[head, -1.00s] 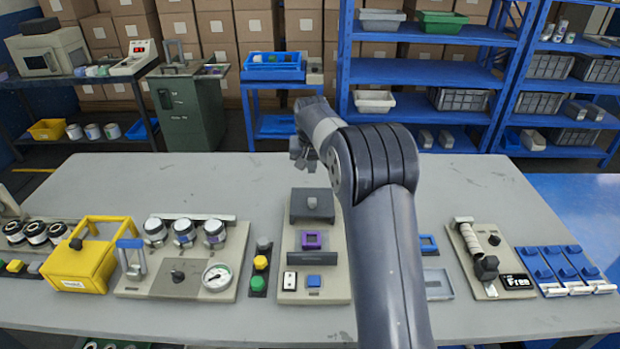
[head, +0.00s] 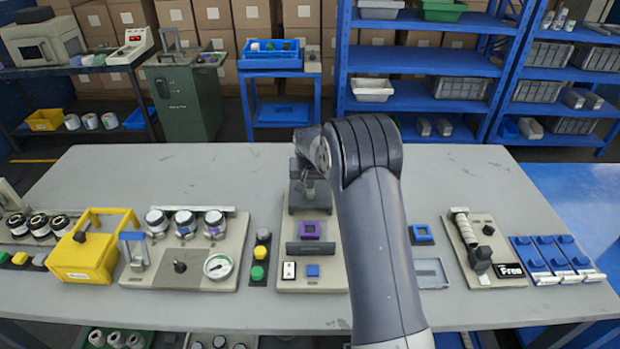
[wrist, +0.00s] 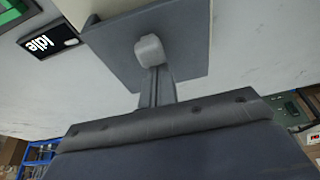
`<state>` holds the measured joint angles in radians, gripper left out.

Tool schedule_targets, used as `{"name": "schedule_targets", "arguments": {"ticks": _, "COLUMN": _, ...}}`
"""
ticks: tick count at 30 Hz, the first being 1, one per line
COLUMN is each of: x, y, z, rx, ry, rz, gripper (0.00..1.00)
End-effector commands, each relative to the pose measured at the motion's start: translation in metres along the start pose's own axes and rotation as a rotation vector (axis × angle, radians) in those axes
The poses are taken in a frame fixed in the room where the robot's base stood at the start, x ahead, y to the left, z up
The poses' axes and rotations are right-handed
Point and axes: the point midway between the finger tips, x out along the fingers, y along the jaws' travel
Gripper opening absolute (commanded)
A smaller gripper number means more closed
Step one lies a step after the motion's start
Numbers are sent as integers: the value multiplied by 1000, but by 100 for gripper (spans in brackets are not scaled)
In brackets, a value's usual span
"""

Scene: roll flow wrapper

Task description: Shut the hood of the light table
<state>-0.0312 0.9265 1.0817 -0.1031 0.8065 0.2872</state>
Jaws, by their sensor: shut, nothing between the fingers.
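The light table (head: 325,226) is a beige-based unit near the middle of the bench. Its dark grey hood (head: 298,209) lies at the rear of the base, behind a purple square frame (head: 311,230), which is uncovered. In the wrist view the hood (wrist: 195,60) is a dark slab with a light grey knob (wrist: 150,50). My gripper (head: 309,188) is over the hood. Its shut fingers (wrist: 156,75) are empty and end at the knob; I cannot tell whether they touch it. My gripper partly hides the hood in the head view.
A dark crossbar (head: 311,248), a white switch (head: 289,270) and a blue button (head: 313,270) sit in front of the frame. A yellow box (head: 85,255) and gauge panel (head: 180,275) stand left. A "Free" display unit (head: 485,250) stands right. The rear bench is clear.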

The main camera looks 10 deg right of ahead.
Motion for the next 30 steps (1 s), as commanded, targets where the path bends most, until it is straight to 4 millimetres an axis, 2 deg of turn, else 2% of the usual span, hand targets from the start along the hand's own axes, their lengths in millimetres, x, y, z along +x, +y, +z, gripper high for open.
{"name": "schedule_targets", "arguments": {"ticks": 10, "x": 0, "y": 0, "z": 1, "rx": -1, "ry": -1, "rz": 0, "gripper": 0}}
{"name": "schedule_targets", "arguments": {"ticks": 14, "x": -2, "y": 0, "z": 10, "rx": -1, "ry": -1, "rz": 0, "gripper": 0}}
{"name": "schedule_targets", "arguments": {"ticks": 30, "x": -33, "y": -1, "z": 103, "rx": -2, "ry": -1, "rz": 0, "gripper": 0}}
